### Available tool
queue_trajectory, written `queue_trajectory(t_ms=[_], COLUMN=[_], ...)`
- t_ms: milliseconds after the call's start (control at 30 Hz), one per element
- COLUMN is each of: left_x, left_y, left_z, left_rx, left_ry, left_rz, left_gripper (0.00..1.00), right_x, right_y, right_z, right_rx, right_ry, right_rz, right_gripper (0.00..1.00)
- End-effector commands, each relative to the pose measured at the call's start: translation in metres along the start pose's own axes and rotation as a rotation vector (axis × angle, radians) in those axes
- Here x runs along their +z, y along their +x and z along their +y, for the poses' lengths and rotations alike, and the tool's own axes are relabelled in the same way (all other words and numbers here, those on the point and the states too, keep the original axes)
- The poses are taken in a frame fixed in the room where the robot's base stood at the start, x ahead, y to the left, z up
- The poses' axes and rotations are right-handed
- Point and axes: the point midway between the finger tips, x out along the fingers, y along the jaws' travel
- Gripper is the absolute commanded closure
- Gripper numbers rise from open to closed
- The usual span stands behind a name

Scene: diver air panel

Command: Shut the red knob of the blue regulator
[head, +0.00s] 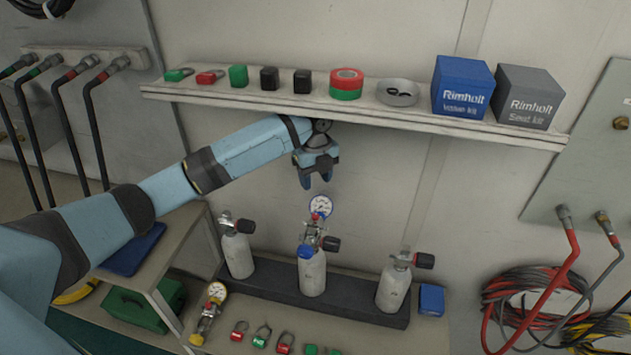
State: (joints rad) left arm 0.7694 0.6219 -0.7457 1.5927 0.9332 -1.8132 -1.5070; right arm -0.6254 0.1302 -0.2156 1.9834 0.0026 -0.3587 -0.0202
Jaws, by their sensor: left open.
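The blue regulator (305,251) is fitted on top of the middle pale cylinder (313,277), with a round white-faced gauge (321,206) standing above it. A small red knob (316,217) shows just below the gauge face; its setting is too small to tell. A dark knob (331,244) sticks out to the right of the same cylinder's top. My left gripper (316,181) is open and empty, pointing down a little above the gauge and apart from it. My right gripper is out of view.
A shelf (350,110) with boxes, tape and small items runs close above my left gripper. Other cylinders stand left (238,256) and right (394,288) in the dark rack (352,307). A yellow regulator (208,312) and several padlocks lie in front. Hoses hang at both sides.

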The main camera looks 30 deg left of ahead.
Motion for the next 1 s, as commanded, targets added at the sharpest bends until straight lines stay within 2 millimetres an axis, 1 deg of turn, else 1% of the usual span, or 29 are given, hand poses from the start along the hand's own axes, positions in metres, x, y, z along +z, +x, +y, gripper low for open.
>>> queue_trajectory(t_ms=[333, 433, 467, 567, 600, 733, 800, 900, 967, 1000], left_x=[-0.001, -0.008, -0.012, -0.034, -0.046, -0.085, -0.105, -0.132, -0.146, -0.156], left_y=[0.002, 0.013, 0.019, 0.049, 0.064, 0.110, 0.131, 0.157, 0.170, 0.179], left_z=[0.000, -0.001, -0.002, -0.003, -0.004, -0.001, 0.003, 0.011, 0.018, 0.024], left_rx=[-0.002, -0.018, -0.029, -0.090, -0.123, -0.240, -0.301, -0.382, -0.429, -0.457], left_ry=[-0.002, -0.022, -0.036, -0.114, -0.158, -0.329, -0.428, -0.573, -0.662, -0.723], left_rz=[0.001, 0.007, 0.012, 0.037, 0.051, 0.114, 0.153, 0.214, 0.252, 0.278], left_gripper=[0.52, 0.52, 0.52, 0.52, 0.52, 0.52, 0.52, 0.52, 0.52, 0.52], right_x=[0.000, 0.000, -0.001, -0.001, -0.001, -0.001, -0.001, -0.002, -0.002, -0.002], right_y=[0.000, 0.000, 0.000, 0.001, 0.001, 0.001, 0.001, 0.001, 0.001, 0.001], right_z=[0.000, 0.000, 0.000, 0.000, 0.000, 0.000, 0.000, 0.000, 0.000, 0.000], right_rx=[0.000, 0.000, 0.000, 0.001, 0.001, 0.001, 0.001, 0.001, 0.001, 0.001], right_ry=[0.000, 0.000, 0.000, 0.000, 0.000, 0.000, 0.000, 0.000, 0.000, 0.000], right_rz=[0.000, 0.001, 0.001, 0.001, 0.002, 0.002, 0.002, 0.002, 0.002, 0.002], right_gripper=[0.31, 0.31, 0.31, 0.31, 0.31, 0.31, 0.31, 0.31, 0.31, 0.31])
